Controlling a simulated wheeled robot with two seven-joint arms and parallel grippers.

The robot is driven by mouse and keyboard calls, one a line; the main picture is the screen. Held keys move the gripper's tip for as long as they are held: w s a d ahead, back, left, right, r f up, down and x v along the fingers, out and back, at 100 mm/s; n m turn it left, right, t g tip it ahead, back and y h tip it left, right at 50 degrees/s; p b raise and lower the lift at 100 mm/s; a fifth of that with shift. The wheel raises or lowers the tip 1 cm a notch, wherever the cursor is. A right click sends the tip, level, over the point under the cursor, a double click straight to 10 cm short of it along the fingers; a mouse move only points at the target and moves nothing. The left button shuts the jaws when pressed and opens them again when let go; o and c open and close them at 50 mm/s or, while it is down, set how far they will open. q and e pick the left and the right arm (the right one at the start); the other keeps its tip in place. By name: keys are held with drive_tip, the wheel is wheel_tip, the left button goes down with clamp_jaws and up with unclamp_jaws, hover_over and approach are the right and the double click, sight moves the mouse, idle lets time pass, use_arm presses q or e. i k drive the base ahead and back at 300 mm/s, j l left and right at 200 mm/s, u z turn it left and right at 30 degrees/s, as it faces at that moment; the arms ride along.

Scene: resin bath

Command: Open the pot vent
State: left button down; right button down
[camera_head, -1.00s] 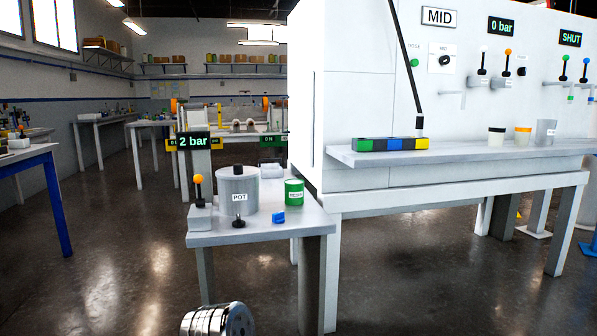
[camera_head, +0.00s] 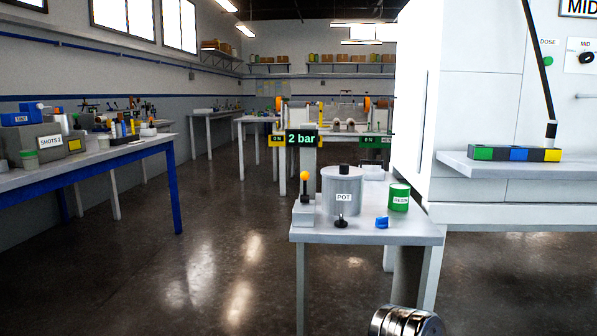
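The grey pot (camera_head: 342,190) labelled POT stands on a small grey table (camera_head: 430,232) right of the picture's middle. A black knob (camera_head: 341,221) sits low at its front, and a dark cap (camera_head: 344,168) is on its top. An upright lever with an orange ball (camera_head: 304,176) stands on a grey block just left of the pot. A display (camera_head: 302,138) above reads 2 bar. I cannot tell which fitting is the vent. Neither of my grippers shows.
A green RESIN can (camera_head: 399,198) and a small blue piece (camera_head: 381,223) stand right of the pot. A white cabinet with a shelf (camera_head: 500,172) is at the right. A blue-legged bench (camera_head: 100,165) is at the left. The floor between is clear.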

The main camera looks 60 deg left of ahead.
sight(305, 175)
drive_tip(key=j, duration=1.75)
drive_tip(key=k+j, duration=0.1)
drive_tip(key=j, duration=1.65)
drive_tip(key=k+j, duration=0.1)
drive_tip(key=j, duration=1.6)
